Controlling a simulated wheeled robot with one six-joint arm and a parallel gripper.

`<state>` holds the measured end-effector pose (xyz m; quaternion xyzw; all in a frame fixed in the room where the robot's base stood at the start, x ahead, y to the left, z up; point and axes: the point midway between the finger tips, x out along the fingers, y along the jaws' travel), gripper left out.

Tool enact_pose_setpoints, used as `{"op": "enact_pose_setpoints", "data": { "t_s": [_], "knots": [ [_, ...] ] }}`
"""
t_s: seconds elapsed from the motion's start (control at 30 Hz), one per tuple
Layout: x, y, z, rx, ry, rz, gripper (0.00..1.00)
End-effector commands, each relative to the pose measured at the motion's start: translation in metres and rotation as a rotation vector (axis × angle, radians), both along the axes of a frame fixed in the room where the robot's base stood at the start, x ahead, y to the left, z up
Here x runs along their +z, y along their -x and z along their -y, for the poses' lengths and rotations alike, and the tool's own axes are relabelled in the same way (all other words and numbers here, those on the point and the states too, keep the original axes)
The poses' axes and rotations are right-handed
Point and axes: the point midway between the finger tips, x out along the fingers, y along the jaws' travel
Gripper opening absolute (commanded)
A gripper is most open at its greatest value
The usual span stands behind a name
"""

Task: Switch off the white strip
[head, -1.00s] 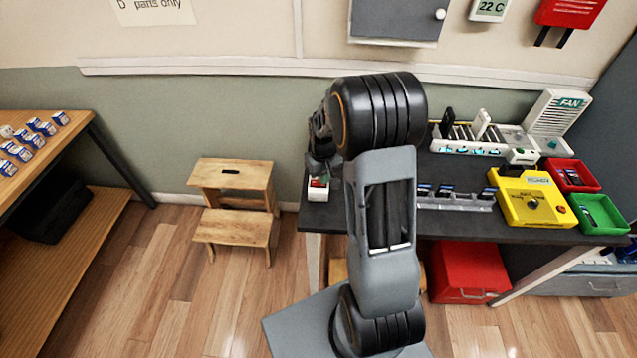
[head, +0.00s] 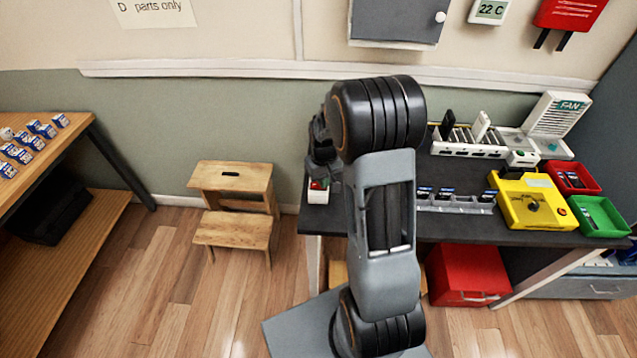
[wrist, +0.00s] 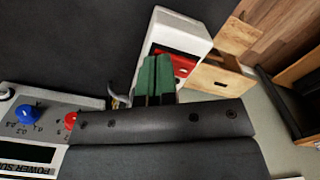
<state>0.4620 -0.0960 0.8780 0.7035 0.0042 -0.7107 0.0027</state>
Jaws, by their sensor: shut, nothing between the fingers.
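The white strip (wrist: 183,32) lies at the top middle of the wrist view, a long white block with a red rocker switch (wrist: 180,64) in a recess. In the head view the strip (head: 317,193) shows at the left end of the dark bench, its red switch partly covered by my gripper (head: 322,176). In the wrist view my gripper (wrist: 154,80) is shut and empty. Its green fingertips are over the near end of the strip, beside the switch. I cannot tell whether they touch it.
A power supply with blue (wrist: 29,112) and red knobs stands left of my gripper in the wrist view. The bench also holds a white slotted rack (head: 462,150), a clear tray (head: 455,205), a yellow box (head: 533,202), and red and green bins. A wooden step stool (head: 232,180) stands left.

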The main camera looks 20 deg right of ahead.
Motion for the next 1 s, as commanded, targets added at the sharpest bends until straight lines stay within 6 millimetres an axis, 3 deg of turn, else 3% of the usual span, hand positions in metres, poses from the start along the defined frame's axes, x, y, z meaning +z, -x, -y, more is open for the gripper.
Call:
{"op": "enact_pose_setpoints", "data": {
  "t_s": [0.6, 1.0],
  "knots": [
    [0.059, -0.002, 0.001, -0.001, 0.002, 0.009, 0.0],
    [0.064, -0.002, 0.001, 0.0, 0.002, 0.009, 0.0]
  ]
}}
